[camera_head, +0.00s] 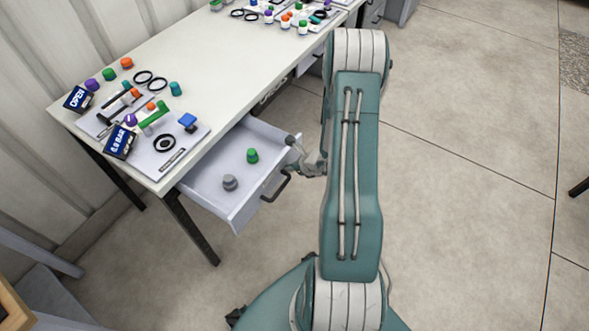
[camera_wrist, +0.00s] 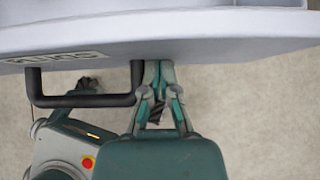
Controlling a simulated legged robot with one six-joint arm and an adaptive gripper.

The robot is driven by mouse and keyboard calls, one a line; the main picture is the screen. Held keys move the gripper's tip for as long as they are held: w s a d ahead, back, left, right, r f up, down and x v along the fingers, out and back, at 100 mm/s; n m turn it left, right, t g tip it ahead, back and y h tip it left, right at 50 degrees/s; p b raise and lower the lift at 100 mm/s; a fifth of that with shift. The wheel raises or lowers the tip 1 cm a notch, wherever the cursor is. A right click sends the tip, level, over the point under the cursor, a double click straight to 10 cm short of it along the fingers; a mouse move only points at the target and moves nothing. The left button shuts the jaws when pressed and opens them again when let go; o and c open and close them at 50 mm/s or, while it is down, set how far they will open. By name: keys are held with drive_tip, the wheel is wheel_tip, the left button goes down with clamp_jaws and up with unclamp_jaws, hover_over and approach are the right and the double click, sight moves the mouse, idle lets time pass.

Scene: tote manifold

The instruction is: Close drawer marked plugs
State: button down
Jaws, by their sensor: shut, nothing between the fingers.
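The white drawer (camera_head: 240,205) is pulled out from under the table in the head view. A green plug (camera_head: 252,156) and a grey plug (camera_head: 230,183) stand inside it. Its black bar handle (camera_head: 277,187) is on the front; the handle also shows in the wrist view (camera_wrist: 85,100). A foreshortened label (camera_wrist: 62,57), upside down and seeming to read PLUGS, is on the drawer front (camera_wrist: 215,48). My gripper (camera_head: 294,147) is shut and empty at the drawer front. In the wrist view its fingertips (camera_wrist: 158,72) are beside the handle's right end; I cannot tell whether they touch.
The white tabletop (camera_head: 215,75) holds several coloured knobs, black rings, a blue OPEN sign (camera_head: 78,98) and a blue sign reading 6.0 BAR (camera_head: 120,142). A dark table leg (camera_head: 192,228) stands left of the drawer.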

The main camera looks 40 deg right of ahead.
sight(234, 145)
drive_tip(key=w+a, duration=0.2)
drive_tip(key=w, duration=0.5)
drive_tip(key=w+a, duration=0.3)
drive_tip(key=w, duration=0.4)
drive_tip(key=w+a, duration=0.3)
drive_tip(key=w, duration=0.4)
drive_tip(key=shift+w, duration=0.4)
drive_tip(key=shift+w+r, duration=0.1)
drive_tip(key=shift+w, duration=0.2)
drive_tip(key=shift+a, duration=0.1)
